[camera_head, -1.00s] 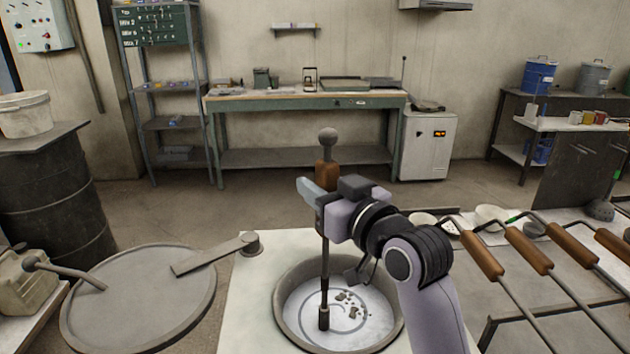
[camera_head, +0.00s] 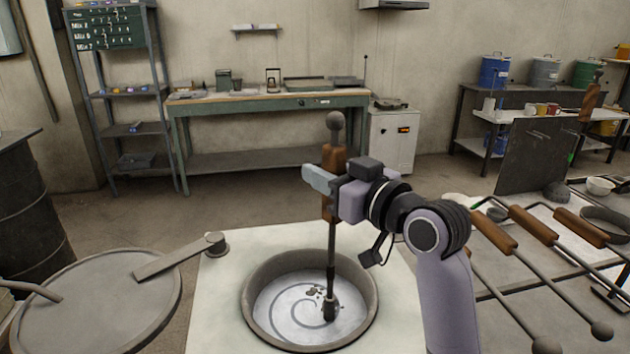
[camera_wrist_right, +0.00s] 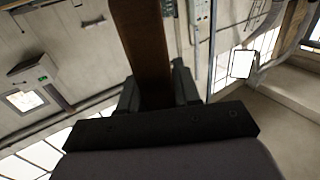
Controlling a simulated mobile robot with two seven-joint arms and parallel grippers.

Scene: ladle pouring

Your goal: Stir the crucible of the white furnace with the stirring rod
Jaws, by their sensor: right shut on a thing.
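The white furnace (camera_head: 225,270) stands in front of me with its round crucible (camera_head: 367,312) open at the top. The crucible holds a pale, shiny melt (camera_head: 285,315) with a swirl mark and several dark bits on it. My right gripper (camera_head: 325,180) is shut on the brown handle of the stirring rod (camera_head: 331,250). The rod is nearly upright, and its dark lower end is inside the crucible, at the melt, right of the middle. In the right wrist view the brown handle (camera_wrist_right: 143,45) rises between the jaws. My left gripper is not in view.
The round lid (camera_head: 95,300) with its arm lies swung aside to the left of the crucible. Several wooden-handled tools (camera_head: 535,226) lie on a rack at the right. A dark drum (camera_head: 30,220) stands at the left. A green workbench (camera_head: 270,100) is at the back.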

